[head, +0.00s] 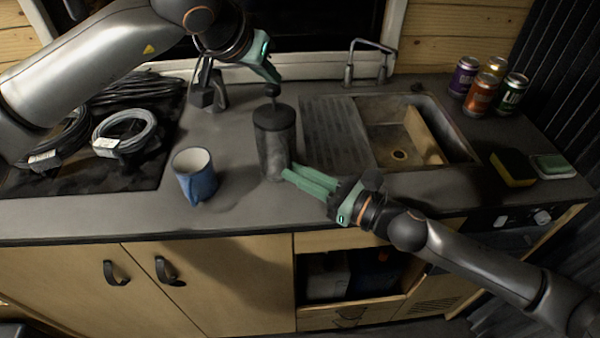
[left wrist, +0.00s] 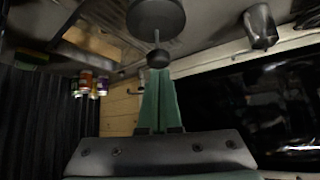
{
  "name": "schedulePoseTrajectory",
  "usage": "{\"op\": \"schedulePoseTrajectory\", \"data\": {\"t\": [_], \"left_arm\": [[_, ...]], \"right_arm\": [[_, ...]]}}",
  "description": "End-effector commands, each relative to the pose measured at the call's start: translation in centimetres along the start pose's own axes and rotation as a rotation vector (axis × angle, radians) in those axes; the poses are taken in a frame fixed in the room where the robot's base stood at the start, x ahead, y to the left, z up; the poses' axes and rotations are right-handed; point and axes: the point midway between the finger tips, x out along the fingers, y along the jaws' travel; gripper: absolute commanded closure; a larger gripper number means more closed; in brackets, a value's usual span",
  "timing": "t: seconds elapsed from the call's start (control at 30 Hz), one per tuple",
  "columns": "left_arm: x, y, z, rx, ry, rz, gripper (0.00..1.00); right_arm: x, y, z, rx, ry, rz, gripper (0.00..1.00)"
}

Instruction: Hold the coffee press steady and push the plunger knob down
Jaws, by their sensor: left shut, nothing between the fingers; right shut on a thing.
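The coffee press (head: 273,150) is a dark cylinder with a black lid, standing upright on the counter left of the sink. Its plunger knob (head: 271,90) sits on a thin rod above the lid. My left gripper (head: 274,82) is shut and empty, its tips pointing down right at the knob. In the left wrist view the shut fingertips (left wrist: 158,72) meet the knob (left wrist: 158,58), with rod and lid (left wrist: 155,18) beyond; I cannot tell whether they press on it. My right gripper (head: 289,172) is shut on the lower body of the press, from the right.
A blue mug (head: 196,178) stands left of the press. A moka pot (head: 208,92) is behind it, and coiled cables (head: 125,132) lie on the dark hob. The sink (head: 430,120), several cans (head: 482,95) and a sponge (head: 512,168) are to the right.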

Motion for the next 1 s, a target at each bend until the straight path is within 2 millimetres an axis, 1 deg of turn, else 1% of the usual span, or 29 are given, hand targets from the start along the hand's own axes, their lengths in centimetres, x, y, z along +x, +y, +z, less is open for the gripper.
{"op": "schedulePoseTrajectory", "data": {"t": [0.03, 0.53, 0.67, 1.0], "left_arm": [[0.3, 0.0, 0.4, 0.0, -0.006, 0.0, 1.0], [1.7, 0.0, 1.6, 0.001, -0.005, 0.001, 1.0], [1.3, 0.0, 1.3, 0.001, -0.003, 0.0, 1.0], [-1.2, 0.0, -1.1, 0.001, 0.001, -0.002, 1.0]], "right_arm": [[0.0, 0.0, 0.0, 0.0, 0.0, 0.001, 1.0], [0.0, 0.0, 0.0, 0.0, 0.0, 0.001, 1.0], [0.0, 0.0, 0.0, 0.0, 0.0, 0.001, 1.0], [0.0, 0.0, 0.0, 0.0, 0.0, 0.0, 1.0]]}}
